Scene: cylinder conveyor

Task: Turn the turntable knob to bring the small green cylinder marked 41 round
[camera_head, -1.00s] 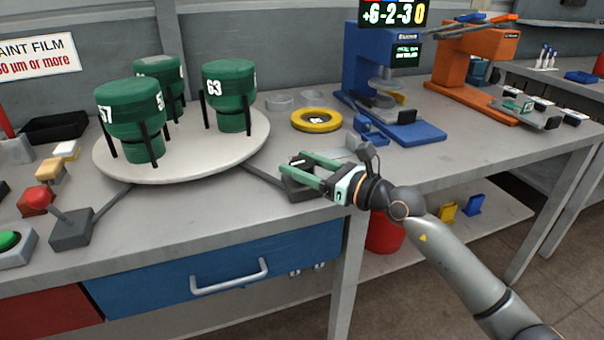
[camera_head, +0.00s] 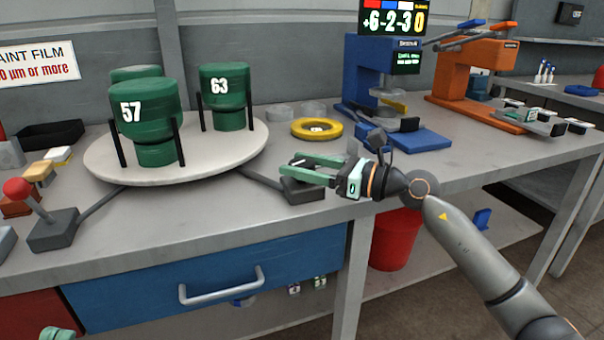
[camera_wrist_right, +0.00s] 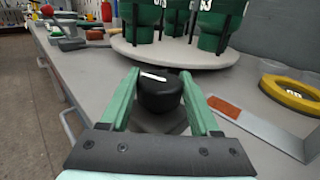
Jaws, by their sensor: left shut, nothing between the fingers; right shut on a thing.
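The round pale turntable (camera_head: 215,148) carries large green cylinders in black posts: one marked 57 (camera_head: 145,98), one marked 63 (camera_head: 226,84), and a third (camera_head: 135,72) mostly hidden behind 57. I can read no 41. My right gripper (camera_head: 287,168) is shut on the black knob (camera_wrist_right: 160,97) with a white mark on top, one green finger on each side in the right wrist view. The knob's dark base (camera_head: 303,190) shows below the fingers. My left gripper (camera_head: 57,333) only peeks in at the bottom left edge; its fingers are mostly out of frame.
A yellow ring (camera_head: 317,128) lies right of the turntable. A blue press (camera_head: 370,75) and an orange one (camera_head: 470,75) stand further right. A lever with a red ball (camera_head: 18,188) is at left. A blue drawer (camera_head: 190,280) is below the front edge.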

